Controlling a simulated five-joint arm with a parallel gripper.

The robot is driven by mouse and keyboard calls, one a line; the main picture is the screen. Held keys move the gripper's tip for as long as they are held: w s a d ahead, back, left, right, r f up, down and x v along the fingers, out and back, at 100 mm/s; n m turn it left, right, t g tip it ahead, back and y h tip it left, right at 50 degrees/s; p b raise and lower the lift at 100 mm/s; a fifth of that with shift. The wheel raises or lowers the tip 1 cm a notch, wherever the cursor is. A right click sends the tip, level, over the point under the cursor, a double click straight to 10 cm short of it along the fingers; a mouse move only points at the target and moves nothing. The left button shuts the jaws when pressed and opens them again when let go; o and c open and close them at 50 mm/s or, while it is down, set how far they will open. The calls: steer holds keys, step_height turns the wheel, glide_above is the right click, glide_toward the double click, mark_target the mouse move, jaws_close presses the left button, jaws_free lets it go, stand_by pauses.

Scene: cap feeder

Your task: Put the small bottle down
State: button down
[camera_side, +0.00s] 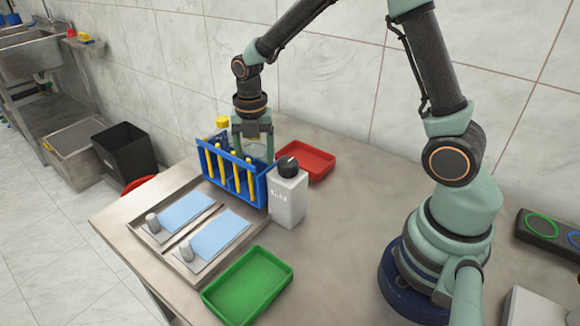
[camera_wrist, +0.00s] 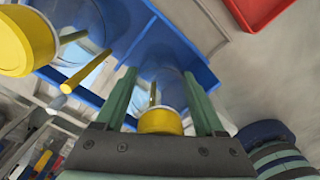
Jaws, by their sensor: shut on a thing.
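My gripper (camera_side: 253,150) is at the back of the blue rack (camera_side: 258,190), pointing down. In the wrist view its two green fingers (camera_wrist: 160,80) stand on either side of a small clear bottle with a yellow cap (camera_wrist: 160,122), and they are shut on it. The bottle's lower part overlaps the blue rack (camera_wrist: 195,68) in that view. I cannot tell whether it touches the rack or hangs above it. In the side view the fingers and rack mostly hide the bottle.
Another yellow-capped bottle (camera_side: 222,123) stands just left of my gripper. A white bottle with a black cap (camera_side: 288,198) stands right of the rack. A red tray (camera_side: 318,160) is behind, a green tray (camera_side: 247,285) in front. Bare table lies right of the green tray.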

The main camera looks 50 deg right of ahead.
steer(key=shift+f, duration=0.1)
steer(key=shift+c, duration=1.3)
jaws_free()
step_height(320, 180, up, 12)
steer(key=shift+f, duration=0.15)
steer(key=shift+s+r+m, duration=0.2)
steer(key=shift+r+m, duration=0.1)
steer(key=shift+r, duration=0.2)
steer(key=s+r+m+t, duration=0.1)
steer(key=s+m, duration=0.5)
steer(key=m, duration=0.6)
steer(key=s+r+m+t, duration=0.2)
steer(key=s+m+t, duration=0.2)
steer(key=m, duration=0.8)
steer(key=shift+s+d+r+m+t, duration=0.25)
steer(key=shift+s+m+t, duration=0.05)
steer(key=shift+s, duration=0.9)
